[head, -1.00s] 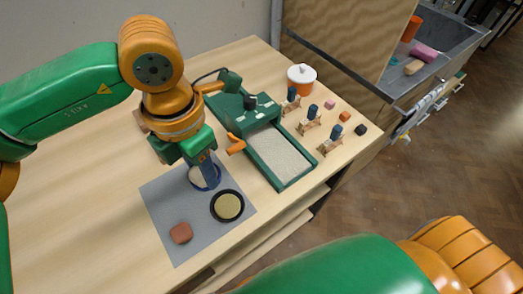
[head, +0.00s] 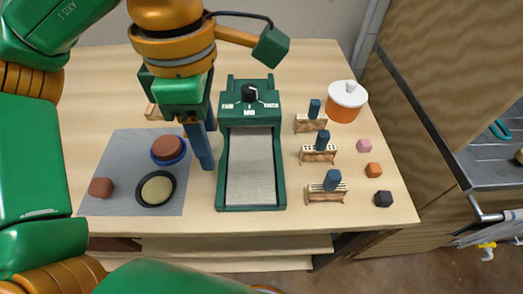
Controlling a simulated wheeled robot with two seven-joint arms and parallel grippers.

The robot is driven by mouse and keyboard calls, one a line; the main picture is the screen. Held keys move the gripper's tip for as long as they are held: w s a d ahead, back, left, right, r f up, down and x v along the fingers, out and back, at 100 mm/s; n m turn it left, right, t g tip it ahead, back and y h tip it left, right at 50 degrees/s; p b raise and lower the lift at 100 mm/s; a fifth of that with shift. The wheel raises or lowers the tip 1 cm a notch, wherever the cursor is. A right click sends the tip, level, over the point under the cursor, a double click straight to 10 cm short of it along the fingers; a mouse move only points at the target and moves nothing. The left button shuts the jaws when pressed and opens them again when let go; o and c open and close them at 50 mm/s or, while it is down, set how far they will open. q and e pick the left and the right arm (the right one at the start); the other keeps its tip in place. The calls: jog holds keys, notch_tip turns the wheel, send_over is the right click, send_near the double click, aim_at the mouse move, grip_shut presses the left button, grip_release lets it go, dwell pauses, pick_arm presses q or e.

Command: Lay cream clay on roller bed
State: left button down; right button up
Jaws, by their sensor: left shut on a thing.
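My left gripper (head: 203,148) is over the bench between the grey mat and the roller bed, with its blue fingers pointing down. It is shut on a piece that its fingers almost wholly hide; a cream piece showed at these fingers earlier. The roller bed (head: 250,175) is a long grey bed in a green frame, just right of the fingers and empty. On the mat (head: 125,150), a red-brown clay (head: 168,147) sits in a blue dish, and a pale yellow round (head: 157,189) lies in a black dish. My right gripper is out of view.
A red-brown lump (head: 101,187) lies on the mat's left. The bench's front edge is near.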

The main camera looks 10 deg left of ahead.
pick_arm(q)
jog(key=w+d+f, duration=0.1)
jog(key=w, duration=0.2)
jog(key=p, duration=0.1)
send_over(250, 160)
jog(key=f, duration=0.5)
jog(key=shift+s+a, duration=0.1)
jog(key=shift+s, duration=0.25)
jog(key=f, duration=0.4)
jog(key=shift+w, duration=0.35)
jog(key=shift+f, duration=0.1)
jog(key=shift+f, duration=0.15)
jog(key=shift+c, duration=2.3)
grip_release()
